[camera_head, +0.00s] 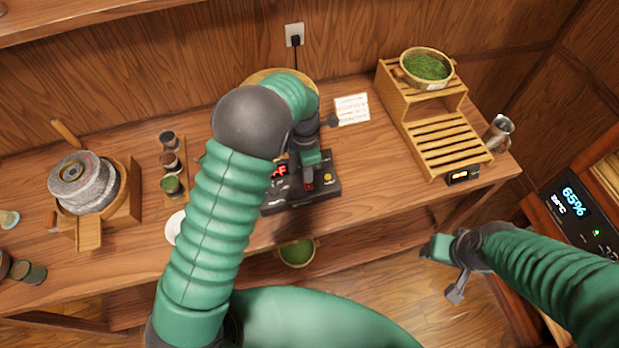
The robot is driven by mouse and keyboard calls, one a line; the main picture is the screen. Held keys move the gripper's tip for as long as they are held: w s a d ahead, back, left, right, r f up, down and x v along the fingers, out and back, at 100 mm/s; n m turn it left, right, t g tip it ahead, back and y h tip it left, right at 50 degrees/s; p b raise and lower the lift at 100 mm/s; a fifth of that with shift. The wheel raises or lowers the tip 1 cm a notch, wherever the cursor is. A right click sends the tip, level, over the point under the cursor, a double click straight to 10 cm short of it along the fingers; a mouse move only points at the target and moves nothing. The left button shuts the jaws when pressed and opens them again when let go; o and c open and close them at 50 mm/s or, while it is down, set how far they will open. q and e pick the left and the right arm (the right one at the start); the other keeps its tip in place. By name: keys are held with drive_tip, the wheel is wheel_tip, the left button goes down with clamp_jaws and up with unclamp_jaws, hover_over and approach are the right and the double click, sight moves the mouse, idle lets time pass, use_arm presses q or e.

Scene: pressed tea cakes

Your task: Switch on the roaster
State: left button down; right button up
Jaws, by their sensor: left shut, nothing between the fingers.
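The roaster (299,197) is a black unit near the front edge of the wooden table. Its front panel carries a partly covered red display (279,171), a red part under my fingers and a yellow round button (328,177). My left arm hides much of the roaster's left and rear. My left gripper (308,184) is shut and empty, pointing down at the panel with its tips at or just over the red part. I cannot tell whether they touch. My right gripper (447,270) is open and empty, off the table's front edge at the right.
A stone mill (85,180) and a rack of small jars (171,164) stand left. A slatted wooden stand (440,140) with a basket of green leaves (426,66) stands right. A white card (352,109) lies behind the roaster. A cabinet with a 65% display (572,200) is far right.

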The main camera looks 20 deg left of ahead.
sight(309, 187)
use_arm(q)
drive_tip(key=shift+s+a+f, duration=0.1)
drive_tip(key=shift+a+f, duration=0.05)
drive_tip(key=shift+f, duration=0.45)
drive_tip(key=shift+s+a+f, duration=0.1)
drive_tip(key=shift+f, duration=0.5)
drive_tip(key=shift+d+f, duration=0.15)
drive_tip(key=shift+f, duration=0.05)
drive_tip(key=shift+d, duration=0.75)
drive_tip(key=shift+f, duration=0.2)
drive_tip(key=shift+a, duration=0.45)
drive_tip(key=shift+w+a+r+p, duration=0.25)
drive_tip(key=shift+w+p, duration=0.2)
drive_tip(key=shift+w, duration=0.1)
use_arm(e)
drive_tip(key=shift+s+d+r, duration=0.15)
drive_tip(key=shift+r, duration=0.5)
use_arm(q)
drive_tip(key=shift+r, duration=0.15)
